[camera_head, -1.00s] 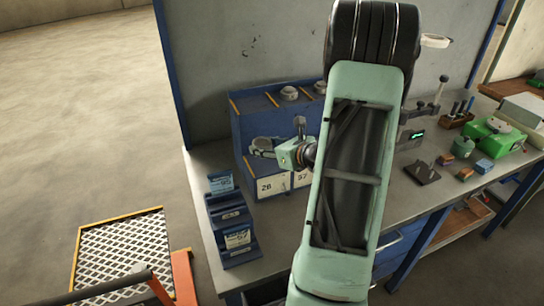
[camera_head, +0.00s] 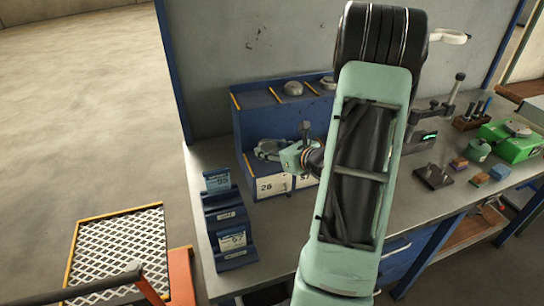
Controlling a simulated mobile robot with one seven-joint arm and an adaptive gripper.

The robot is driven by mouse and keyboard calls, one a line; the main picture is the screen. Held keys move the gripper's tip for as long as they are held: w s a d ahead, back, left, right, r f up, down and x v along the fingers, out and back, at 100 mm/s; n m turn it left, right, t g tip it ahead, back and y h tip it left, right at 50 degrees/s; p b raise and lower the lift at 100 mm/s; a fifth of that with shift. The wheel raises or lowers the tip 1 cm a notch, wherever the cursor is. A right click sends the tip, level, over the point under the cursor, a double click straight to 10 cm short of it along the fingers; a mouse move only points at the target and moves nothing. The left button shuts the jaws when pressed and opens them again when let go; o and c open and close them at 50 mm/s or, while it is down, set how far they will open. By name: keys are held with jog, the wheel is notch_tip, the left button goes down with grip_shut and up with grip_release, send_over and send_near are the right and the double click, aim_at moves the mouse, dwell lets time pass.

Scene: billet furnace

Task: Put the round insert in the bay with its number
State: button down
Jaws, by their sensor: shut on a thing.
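My gripper (camera_head: 268,149) is at the lower front of the blue bay rack (camera_head: 243,127), above the white number label that reads 26 (camera_head: 271,185). The jaws are small and partly merged with the rack behind them. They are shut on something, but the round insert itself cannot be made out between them. A second label (camera_head: 305,180), right of the 26, is partly hidden by my arm. A grey round piece (camera_head: 293,88) sits on the upper level of the rack. Another round piece (camera_head: 328,83) beside it is partly covered by my arm.
A blue stepped holder (camera_head: 228,228) with cards stands at the bench's left end. A dark block with pins (camera_head: 433,176), small coloured blocks (camera_head: 478,179) and a green case (camera_head: 512,140) lie to the right.

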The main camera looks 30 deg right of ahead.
aim_at(271, 163)
jog(key=shift+w+d+f+b, duration=0.1)
jog(key=shift+f+b, duration=0.85)
jog(key=shift+f, duration=0.55)
jog(key=shift+f, duration=0.2)
jog(key=c, duration=1.1)
grip_release()
jog(key=shift+s+r, duration=0.2)
jog(key=b+v, duration=0.1)
jog(key=v, duration=1)
jog(key=shift+s, duration=0.35)
